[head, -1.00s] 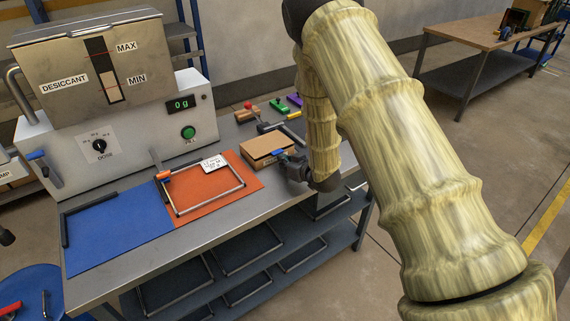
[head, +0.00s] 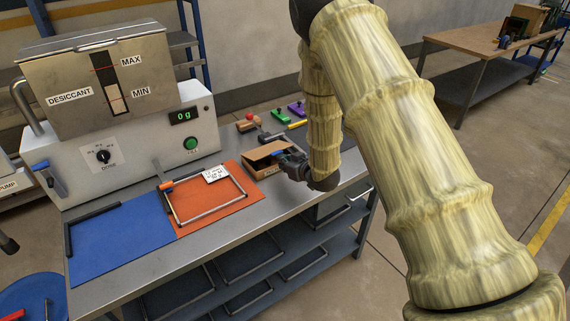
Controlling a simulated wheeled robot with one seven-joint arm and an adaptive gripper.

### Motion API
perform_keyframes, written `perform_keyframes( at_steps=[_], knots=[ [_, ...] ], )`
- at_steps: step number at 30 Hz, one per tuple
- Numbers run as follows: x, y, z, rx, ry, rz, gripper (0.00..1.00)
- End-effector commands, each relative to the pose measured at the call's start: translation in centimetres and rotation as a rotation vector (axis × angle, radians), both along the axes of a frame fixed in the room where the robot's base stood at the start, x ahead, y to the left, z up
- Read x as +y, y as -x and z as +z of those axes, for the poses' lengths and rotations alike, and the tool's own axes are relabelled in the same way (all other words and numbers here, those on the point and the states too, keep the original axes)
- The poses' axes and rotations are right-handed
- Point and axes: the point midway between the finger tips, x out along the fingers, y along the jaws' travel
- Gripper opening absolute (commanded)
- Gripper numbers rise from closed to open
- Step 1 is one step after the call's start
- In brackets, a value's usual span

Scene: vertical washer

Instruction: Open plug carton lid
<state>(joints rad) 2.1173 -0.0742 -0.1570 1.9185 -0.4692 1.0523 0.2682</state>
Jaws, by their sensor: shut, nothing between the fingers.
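The brown carton (head: 263,170) sits on the metal bench, right of the orange mat. Its lid (head: 262,151) is tilted partly up, with a dark gap between it and the carton's front wall. My gripper (head: 281,157) is at the carton's right side, at the edge of the lid. It is shut and holds nothing. My wrist hides part of the carton's right side, and contact with the lid is too small to tell.
An orange mat (head: 240,208) with a metal frame and white card lies left of the carton, beside a blue mat (head: 120,240). The desiccant dispenser (head: 130,140) stands behind them. Several coloured-handled tools lie behind the carton.

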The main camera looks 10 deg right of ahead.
Motion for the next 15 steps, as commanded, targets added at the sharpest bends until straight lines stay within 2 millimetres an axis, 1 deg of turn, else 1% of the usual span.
perform_keyframes(
  at_steps=[1,15],
  knots=[
    [0.0,-0.2,0.4,-0.001,0.000,0.000,0.00],
    [0.5,-1.4,2.5,-0.001,0.000,0.000,0.00]
  ],
)
